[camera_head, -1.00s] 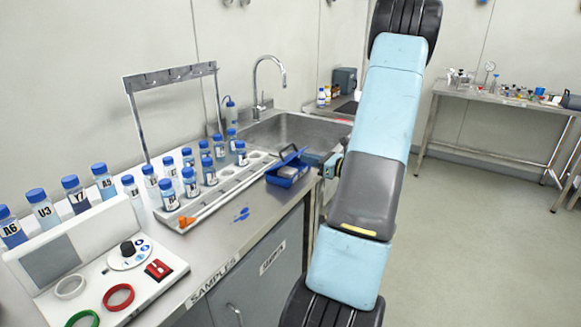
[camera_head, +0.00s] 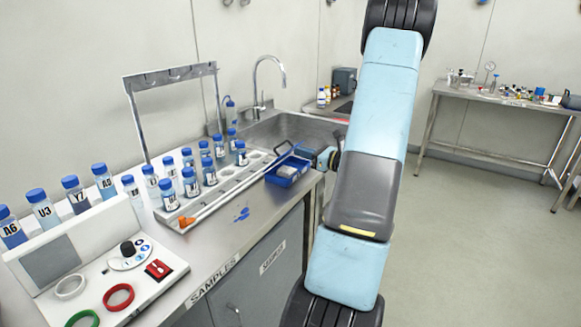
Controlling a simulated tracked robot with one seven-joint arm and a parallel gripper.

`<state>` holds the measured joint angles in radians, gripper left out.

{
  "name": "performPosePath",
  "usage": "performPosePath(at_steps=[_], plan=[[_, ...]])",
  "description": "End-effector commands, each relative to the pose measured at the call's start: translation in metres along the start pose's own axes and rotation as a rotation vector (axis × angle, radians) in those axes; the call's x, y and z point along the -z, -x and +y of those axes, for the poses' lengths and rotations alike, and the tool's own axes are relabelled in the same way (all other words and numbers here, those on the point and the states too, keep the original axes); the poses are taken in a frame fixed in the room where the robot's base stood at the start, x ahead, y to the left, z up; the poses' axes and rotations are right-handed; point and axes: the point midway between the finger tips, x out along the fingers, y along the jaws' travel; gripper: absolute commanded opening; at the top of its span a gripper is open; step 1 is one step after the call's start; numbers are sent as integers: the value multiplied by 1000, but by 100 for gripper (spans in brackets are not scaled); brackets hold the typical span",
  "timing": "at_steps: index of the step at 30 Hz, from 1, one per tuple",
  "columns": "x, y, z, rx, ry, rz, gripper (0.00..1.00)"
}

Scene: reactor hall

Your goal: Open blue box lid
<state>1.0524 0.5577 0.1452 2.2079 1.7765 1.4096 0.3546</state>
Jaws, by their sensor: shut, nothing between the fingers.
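The small blue box (camera_head: 289,171) stands on the steel counter beside the sample rack, near the counter's front edge by the sink. Its inside shows, with something pale in it. Its lid (camera_head: 284,148) is raised at the back of the box and shows as a thin, dark-edged shape, tilted up. My gripper (camera_head: 316,155) is just right of the box, near the raised lid. It is small and partly hidden by my arm, and it looks shut and empty. I cannot tell whether it touches the lid.
A rack (camera_head: 225,187) of several blue-capped bottles stands left of the box. The sink (camera_head: 290,128) with its tap (camera_head: 268,75) is behind. A control panel (camera_head: 120,265) with rings is at front left. The floor (camera_head: 470,240) on the right is clear.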

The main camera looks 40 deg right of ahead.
Motion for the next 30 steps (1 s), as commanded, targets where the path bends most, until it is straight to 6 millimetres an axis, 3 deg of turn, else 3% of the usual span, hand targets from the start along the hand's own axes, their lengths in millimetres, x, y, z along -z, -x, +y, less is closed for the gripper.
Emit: performPosePath(at_steps=[30], plan=[[-17,-21,0,0,0,0,0]])
